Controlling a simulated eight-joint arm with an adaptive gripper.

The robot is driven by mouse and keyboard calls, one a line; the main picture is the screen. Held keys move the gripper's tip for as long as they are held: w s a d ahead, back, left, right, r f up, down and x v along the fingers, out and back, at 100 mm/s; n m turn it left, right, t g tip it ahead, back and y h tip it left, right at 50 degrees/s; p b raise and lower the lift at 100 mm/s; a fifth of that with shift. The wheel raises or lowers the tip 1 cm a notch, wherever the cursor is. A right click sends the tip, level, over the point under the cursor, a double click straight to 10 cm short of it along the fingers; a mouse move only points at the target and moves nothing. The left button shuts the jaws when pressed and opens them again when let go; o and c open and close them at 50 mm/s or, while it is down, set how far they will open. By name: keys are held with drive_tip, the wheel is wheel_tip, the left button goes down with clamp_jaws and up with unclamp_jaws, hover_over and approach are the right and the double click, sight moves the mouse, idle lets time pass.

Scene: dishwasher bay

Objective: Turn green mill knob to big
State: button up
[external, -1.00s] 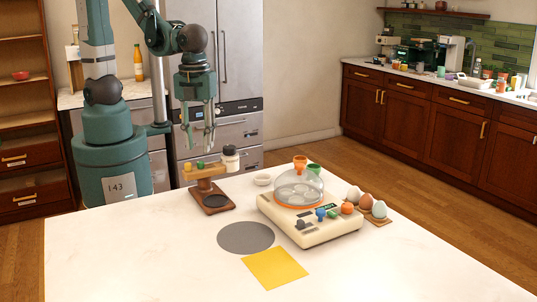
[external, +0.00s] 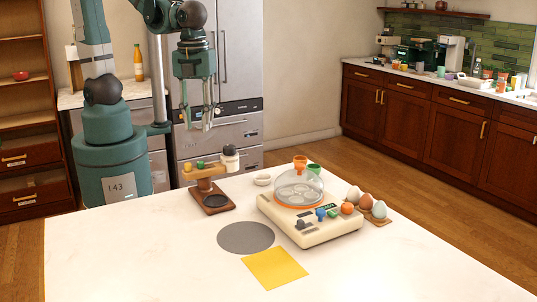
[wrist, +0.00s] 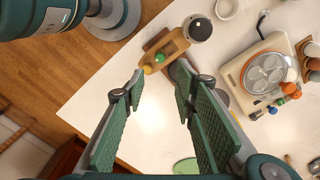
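The knob's setting marks are too small to read.
A cream egg cooker (external: 310,226) with a clear dome and several coloured knobs stands to the right. Eggs (external: 366,202) in a wooden holder and a small white bowl (external: 263,180) are near it. A grey disc (external: 246,237) and yellow square (external: 274,268) lie in front.

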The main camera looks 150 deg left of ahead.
drive_tip(key=m, duration=0.4)
hover_over(200, 162)
drive_tip(key=shift+f+p, duration=0.45)
drive_tip(key=shift+f, duration=1.65)
drive_tip(key=shift+f, duration=0.1)
drive_tip(key=shift+f+b, duration=0.3)
drive_tip(key=shift+f, duration=3.5)
drive_tip(key=c, duration=0.9)
